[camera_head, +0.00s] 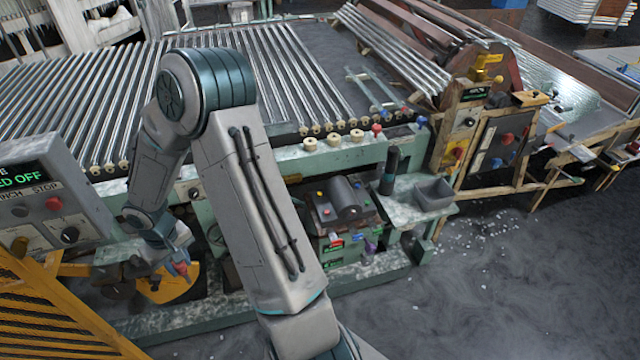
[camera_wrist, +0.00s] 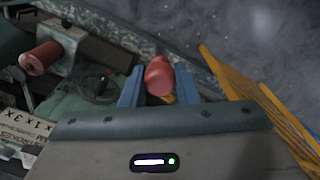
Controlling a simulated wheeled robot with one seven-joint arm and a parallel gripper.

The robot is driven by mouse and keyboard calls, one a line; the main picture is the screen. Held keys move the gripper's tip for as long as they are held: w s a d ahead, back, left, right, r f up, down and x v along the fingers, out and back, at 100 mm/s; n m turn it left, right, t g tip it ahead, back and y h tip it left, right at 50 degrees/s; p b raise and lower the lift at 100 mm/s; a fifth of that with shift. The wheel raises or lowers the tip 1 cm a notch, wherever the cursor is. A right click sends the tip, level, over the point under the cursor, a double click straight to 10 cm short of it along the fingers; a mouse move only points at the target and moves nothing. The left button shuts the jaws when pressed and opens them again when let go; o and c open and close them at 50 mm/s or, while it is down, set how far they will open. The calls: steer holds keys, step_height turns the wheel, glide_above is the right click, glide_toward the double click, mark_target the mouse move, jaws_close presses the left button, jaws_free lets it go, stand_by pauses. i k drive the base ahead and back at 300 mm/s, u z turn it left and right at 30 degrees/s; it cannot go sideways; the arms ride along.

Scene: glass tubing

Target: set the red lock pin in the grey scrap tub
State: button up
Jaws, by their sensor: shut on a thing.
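My gripper (camera_head: 178,270) is low at the left of the head view, in front of the green machine. It is shut on the red lock pin (camera_head: 182,268). In the wrist view the red lock pin (camera_wrist: 159,76) shows as a rounded red end between the two blue fingers of my gripper (camera_wrist: 159,90); its lower part is hidden. The grey scrap tub (camera_head: 434,194) is a small open box on the pale green side shelf, well to the right of my gripper. Its inside looks empty, though it is small in view.
A black upright cylinder (camera_head: 390,170) stands on the shelf (camera_head: 408,208) left of the tub. A box with a dark motor (camera_head: 345,198) sits between my arm and the shelf. Yellow guarding (camera_head: 60,315) is close at the left. The floor (camera_head: 500,290) at right is open.

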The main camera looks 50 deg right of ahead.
mark_target(433, 195)
steer(key=u, duration=1.45)
steer(key=k, duration=2.05)
steer(key=z, duration=2.35)
